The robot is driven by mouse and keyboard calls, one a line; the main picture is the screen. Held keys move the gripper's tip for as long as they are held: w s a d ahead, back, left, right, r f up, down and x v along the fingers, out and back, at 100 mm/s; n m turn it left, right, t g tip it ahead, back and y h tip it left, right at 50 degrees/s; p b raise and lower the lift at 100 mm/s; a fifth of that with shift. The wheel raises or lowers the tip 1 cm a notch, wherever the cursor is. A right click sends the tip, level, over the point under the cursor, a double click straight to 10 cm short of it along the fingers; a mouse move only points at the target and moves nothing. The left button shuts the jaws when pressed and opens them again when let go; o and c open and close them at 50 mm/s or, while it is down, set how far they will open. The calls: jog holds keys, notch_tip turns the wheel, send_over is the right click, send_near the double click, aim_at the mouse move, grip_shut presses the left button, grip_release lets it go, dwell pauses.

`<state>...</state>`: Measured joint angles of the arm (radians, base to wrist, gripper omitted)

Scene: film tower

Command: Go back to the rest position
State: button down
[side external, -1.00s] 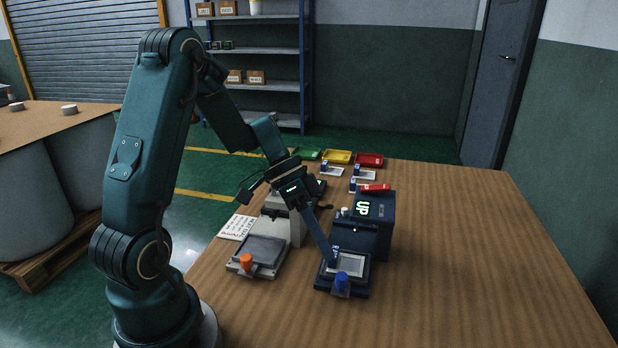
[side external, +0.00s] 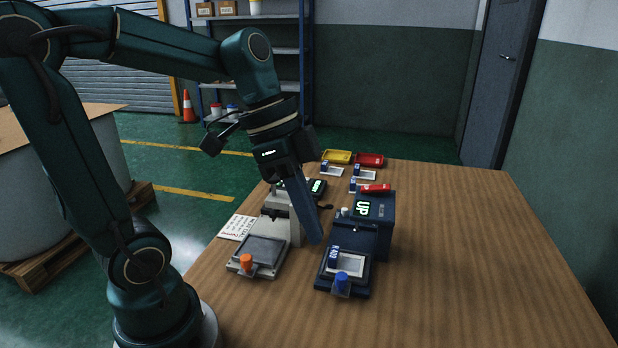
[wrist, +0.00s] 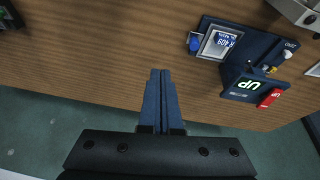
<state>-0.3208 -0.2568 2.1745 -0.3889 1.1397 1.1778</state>
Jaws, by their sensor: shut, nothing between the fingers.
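My gripper (side external: 314,240) is shut and empty. Its long blue fingers point down in the side view, with the tips in front of the gap between the two machines. In the wrist view, the shut fingers (wrist: 160,74) lie over bare wood and floor, left of the dark blue machine. That machine (side external: 375,235) shows a lit "UP" sign and has a framed pale plate (side external: 350,264) at its front. A blue tag marked "R 409" (side external: 333,258) lies at the plate's left side.
A grey-beige machine (side external: 290,225) with an orange knob (side external: 246,262) stands to the left. A blue knob (side external: 341,281) sits before the plate. A red piece (side external: 376,188) lies on the blue machine. The table's right side is clear.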

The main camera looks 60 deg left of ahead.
jog(key=s+n+t+y, duration=0.1)
jog(key=n, duration=0.1)
jog(key=s+f+n+t+y, duration=0.1)
jog(key=s+n, duration=0.1)
jog(key=n, duration=0.1)
jog(key=s+n+t+y, duration=0.1)
jog(key=s+n, duration=0.1)
jog(key=n, duration=0.1)
jog(key=shift+a+f, duration=0.25)
jog(key=shift+a, duration=0.15)
